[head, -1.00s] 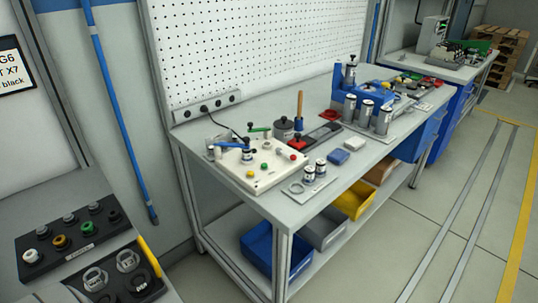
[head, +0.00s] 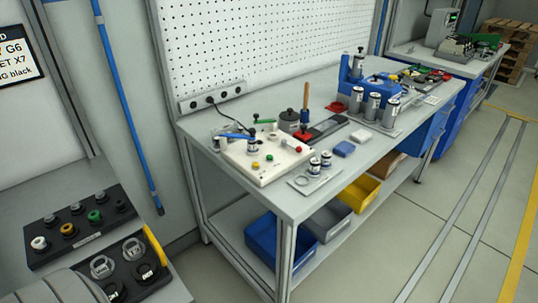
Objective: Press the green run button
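A white control box (head: 265,172) sits on the near left part of the long grey workbench. On its top are a small green button (head: 269,157), a yellow button (head: 256,165) and a red button (head: 298,149). The green button lies between the other two. Any label on the buttons is too small to read. Nothing covers the green button. Neither of my grippers is in view. A grey rounded part, likely of my own arm, shows at the bottom left.
A black panel (head: 50,258) with coloured knobs is at left. Bins (head: 357,192) sit below the bench. The floor (head: 400,235) at right is clear.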

